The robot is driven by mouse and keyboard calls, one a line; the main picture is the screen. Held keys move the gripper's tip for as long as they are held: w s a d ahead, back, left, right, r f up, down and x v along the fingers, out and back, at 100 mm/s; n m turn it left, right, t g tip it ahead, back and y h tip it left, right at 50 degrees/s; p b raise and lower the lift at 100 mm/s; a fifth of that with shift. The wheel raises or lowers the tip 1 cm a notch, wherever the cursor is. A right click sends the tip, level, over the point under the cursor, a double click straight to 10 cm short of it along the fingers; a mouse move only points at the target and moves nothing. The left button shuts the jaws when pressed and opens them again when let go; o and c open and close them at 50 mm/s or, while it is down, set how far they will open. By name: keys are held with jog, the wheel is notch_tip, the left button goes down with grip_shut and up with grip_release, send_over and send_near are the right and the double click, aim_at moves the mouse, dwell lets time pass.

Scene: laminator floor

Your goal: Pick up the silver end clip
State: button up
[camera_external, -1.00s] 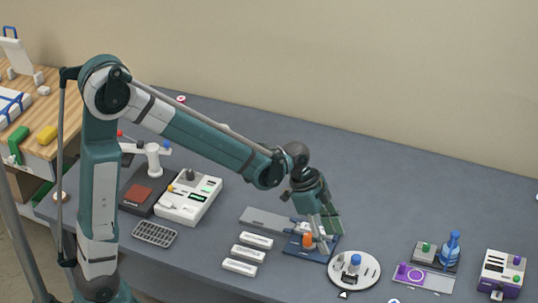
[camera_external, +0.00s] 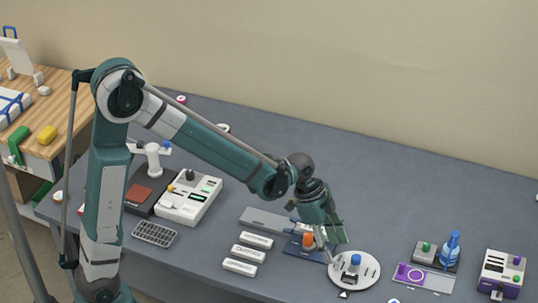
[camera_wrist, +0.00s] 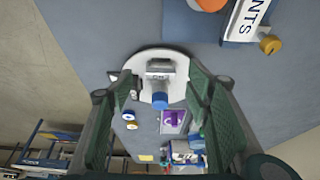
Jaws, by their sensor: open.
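A small silver-grey block (camera_wrist: 160,68) with a blue knob (camera_wrist: 160,100) sits on a round white disc (camera_wrist: 128,68) in the wrist view. It looks like the silver end clip, but I cannot be sure. The same disc shows in the external view (camera_external: 370,276), with its blue knob (camera_external: 355,259) on top. My gripper (camera_wrist: 158,84) is open and empty, its green fingers on either side of the block in the wrist picture. In the external view my gripper (camera_external: 332,238) is above the table, to the upper left of the disc.
A blue plate (camera_external: 296,249) with an orange part (camera_external: 308,240) lies close left of the disc, partly behind my gripper. Several white labelled bars (camera_external: 240,267) lie farther left. A purple plate (camera_external: 425,278) and blue bottle (camera_external: 453,246) stand right.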

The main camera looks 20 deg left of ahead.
aim_at(341, 264)
jog(key=shift+b+x, duration=0.45)
jog(key=shift+x, duration=1.5)
jog(key=shift+c, duration=0.3)
jog(key=c, duration=0.7)
